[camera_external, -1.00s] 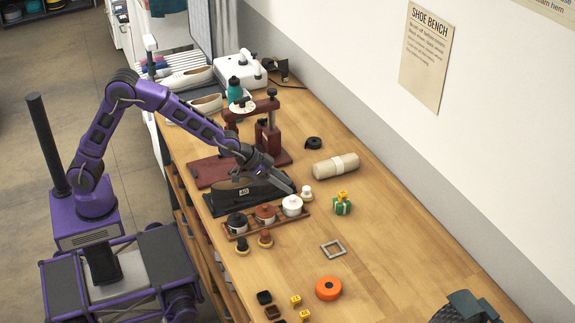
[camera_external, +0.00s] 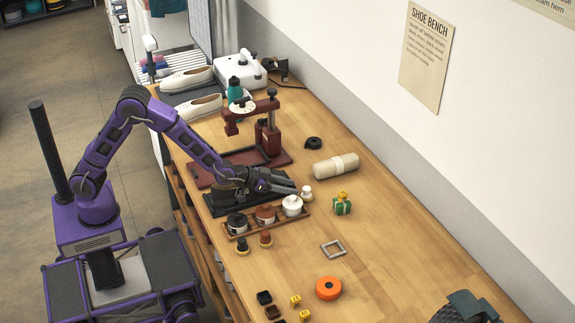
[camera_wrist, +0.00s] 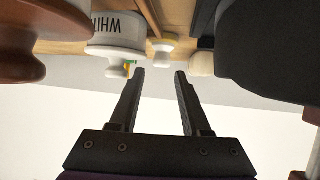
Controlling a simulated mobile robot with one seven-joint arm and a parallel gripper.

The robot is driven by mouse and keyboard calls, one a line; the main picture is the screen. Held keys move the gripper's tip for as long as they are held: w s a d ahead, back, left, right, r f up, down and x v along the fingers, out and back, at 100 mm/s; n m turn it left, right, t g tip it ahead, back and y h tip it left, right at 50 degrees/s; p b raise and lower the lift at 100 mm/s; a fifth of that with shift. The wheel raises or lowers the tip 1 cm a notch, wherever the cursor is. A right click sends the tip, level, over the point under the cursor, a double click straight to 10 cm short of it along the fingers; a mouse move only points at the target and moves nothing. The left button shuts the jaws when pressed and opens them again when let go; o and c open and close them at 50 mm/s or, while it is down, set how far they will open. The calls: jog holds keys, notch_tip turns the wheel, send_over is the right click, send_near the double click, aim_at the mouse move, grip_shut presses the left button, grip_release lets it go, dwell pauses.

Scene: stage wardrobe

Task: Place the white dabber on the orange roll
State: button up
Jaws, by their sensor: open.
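The white dabber (camera_external: 306,194) stands upright on the bench beside the white jar (camera_external: 292,206), at the far end of the jar rack. The orange roll (camera_external: 328,288) lies flat near the front of the bench, well away from the dabber. My gripper (camera_external: 293,186) is open and empty, its fingers level and pointing toward the dabber, just short of it. In the wrist view the open fingers (camera_wrist: 160,72) show with nothing between them. The jar marked white (camera_wrist: 116,32) is at upper left, and a small pale piece, apparently the dabber (camera_wrist: 164,46), is above the fingertips.
A green box (camera_external: 342,205), cream cloth roll (camera_external: 336,166) and grey square frame (camera_external: 333,249) lie nearby. A maroon press (camera_external: 268,135) stands behind. Bench around the orange roll is mostly clear.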

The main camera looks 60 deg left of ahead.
aim_at(304, 189)
jog(key=shift+x, duration=3.6)
jog(key=shift+a+r, duration=0.1)
jog(key=shift+a, duration=0.05)
jog(key=shift+c, duration=0.3)
grip_shut()
